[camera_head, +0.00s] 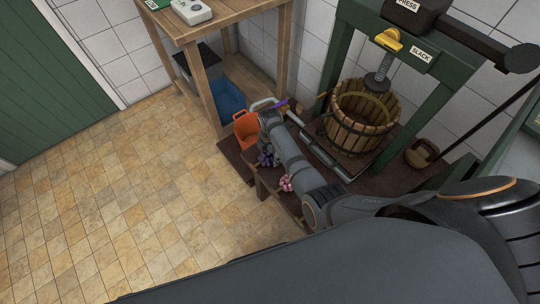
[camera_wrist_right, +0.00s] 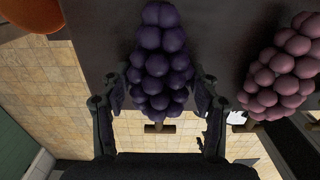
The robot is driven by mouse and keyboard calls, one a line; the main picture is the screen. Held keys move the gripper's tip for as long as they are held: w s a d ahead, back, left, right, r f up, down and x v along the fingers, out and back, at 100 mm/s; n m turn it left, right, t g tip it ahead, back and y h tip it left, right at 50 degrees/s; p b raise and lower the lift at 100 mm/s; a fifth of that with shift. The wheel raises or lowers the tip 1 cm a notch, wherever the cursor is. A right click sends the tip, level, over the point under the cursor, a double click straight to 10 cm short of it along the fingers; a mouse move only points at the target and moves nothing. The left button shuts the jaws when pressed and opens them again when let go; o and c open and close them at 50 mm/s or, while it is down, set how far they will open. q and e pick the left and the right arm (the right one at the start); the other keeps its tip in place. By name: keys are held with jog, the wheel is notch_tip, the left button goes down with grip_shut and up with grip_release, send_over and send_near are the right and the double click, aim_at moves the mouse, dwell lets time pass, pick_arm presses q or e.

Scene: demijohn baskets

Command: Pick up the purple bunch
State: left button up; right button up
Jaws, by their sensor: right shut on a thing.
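The purple bunch (camera_wrist_right: 158,60) is a cluster of dark purple grapes with a brown stem towards the bottom of the right wrist view. My right gripper (camera_wrist_right: 161,92) has a finger on each side of it and is shut on it. In the head view the purple bunch (camera_head: 266,158) shows small below the end of my right arm, partly hidden by it. A pink bunch (camera_wrist_right: 282,72) lies to the right of it, apart from the gripper; it also shows in the head view (camera_head: 286,183). My left gripper is not in view.
An orange bucket (camera_head: 246,130) stands close to the right gripper. A slatted wooden press basket (camera_head: 362,118) stands under a green frame (camera_head: 343,45). A wooden table (camera_head: 205,75) is at the back, with a blue tub (camera_head: 228,97) beneath. The tiled floor at left is clear.

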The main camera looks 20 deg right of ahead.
aim_at(270, 155)
notch_tip(270, 155, up, 10)
jog(key=p, duration=0.2)
dwell(0.3)
